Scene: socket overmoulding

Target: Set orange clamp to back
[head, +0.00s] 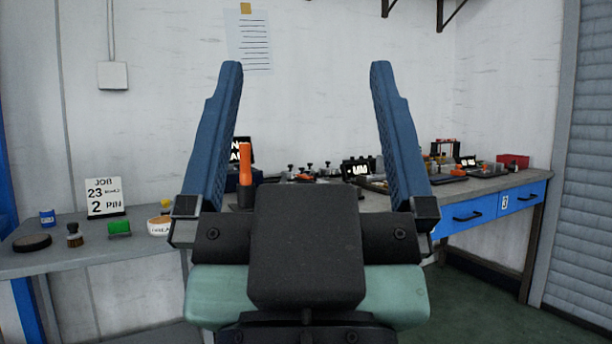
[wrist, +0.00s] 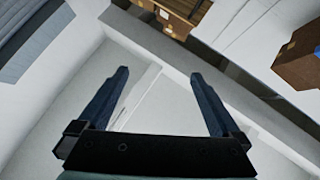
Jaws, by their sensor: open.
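My gripper (head: 306,66) is open and empty, raised high in front of the head camera with its two blue fingers pointing up. An upright orange handle (head: 245,163) on a dark base shows behind the left finger, on the bench. It may be the orange clamp, but its full shape is hidden by my gripper. Other small orange parts (head: 305,177) lie farther right on the bench. My gripper is well apart from all of them.
The right workbench (head: 490,184) has blue drawers, several small tools and a red box (head: 513,161). Green floor is clear at right.

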